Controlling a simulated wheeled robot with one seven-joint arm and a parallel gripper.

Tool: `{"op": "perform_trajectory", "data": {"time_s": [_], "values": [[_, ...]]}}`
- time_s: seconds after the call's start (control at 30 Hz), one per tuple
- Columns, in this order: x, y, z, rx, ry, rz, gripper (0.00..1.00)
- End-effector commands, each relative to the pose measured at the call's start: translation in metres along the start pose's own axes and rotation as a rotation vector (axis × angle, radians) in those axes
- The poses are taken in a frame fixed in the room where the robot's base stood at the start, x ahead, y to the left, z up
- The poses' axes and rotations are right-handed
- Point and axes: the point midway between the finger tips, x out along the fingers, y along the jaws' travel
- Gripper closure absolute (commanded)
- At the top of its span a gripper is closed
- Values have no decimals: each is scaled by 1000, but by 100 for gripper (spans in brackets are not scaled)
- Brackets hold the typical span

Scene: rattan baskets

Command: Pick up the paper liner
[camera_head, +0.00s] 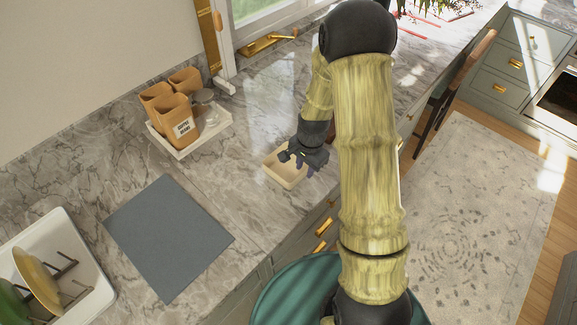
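A small cream, shallow, open-topped square piece (272,168) sits on the marble counter near its front edge. It looks like the paper liner, but I cannot tell its material, or whether it is a liner or a small tray. My gripper (296,164) is over its right part, pointing down and to the left. The gripper and wrist hide part of the piece's right side and inside. The fingers are small and dark, and I cannot tell how far apart they are or whether they touch the piece.
A blue-grey mat (168,238) lies flat on the counter. A white tray (190,144) with tan canisters (172,118) and a glass jar stands by the wall. A white dish rack (84,272) with plates is at lower left. Clear marble lies between mat and cream piece.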

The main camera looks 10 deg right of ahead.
Motion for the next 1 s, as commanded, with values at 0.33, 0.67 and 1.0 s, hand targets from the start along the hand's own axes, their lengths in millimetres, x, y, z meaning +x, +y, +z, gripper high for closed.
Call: {"op": "perform_trajectory", "data": {"time_s": [0.33, 0.67, 1.0], "values": [[35, -2, 1, 0, -2, 1, 72], [39, -2, 0, -1, -1, 0, 72], [38, -2, 0, -1, 0, 0, 88]]}}
